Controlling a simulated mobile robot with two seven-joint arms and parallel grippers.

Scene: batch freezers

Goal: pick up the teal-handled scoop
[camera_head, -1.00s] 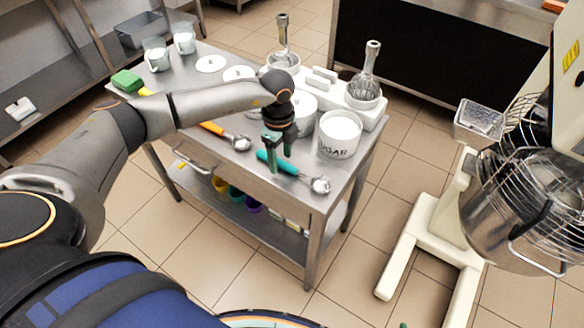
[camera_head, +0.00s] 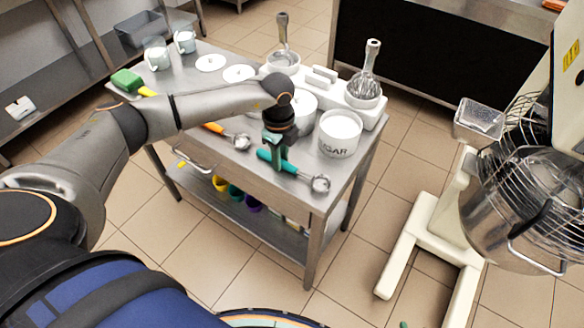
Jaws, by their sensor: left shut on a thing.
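The teal-handled scoop (camera_head: 300,174) lies at the front edge of the steel cart, its teal handle at the left and its round metal bowl at the right. My left gripper (camera_head: 275,158) points down over the handle and is shut on it, hiding part of the handle. The scoop appears to be at the level of the cart top; I cannot tell whether it is lifted at all. My right gripper is not in view.
An orange-handled scoop (camera_head: 228,136) lies left of my gripper. A sugar tub (camera_head: 340,135) stands close behind the teal scoop. Whisks, jugs and a green brush (camera_head: 127,80) are on the cart (camera_head: 205,152). A large mixer (camera_head: 515,205) stands at the right.

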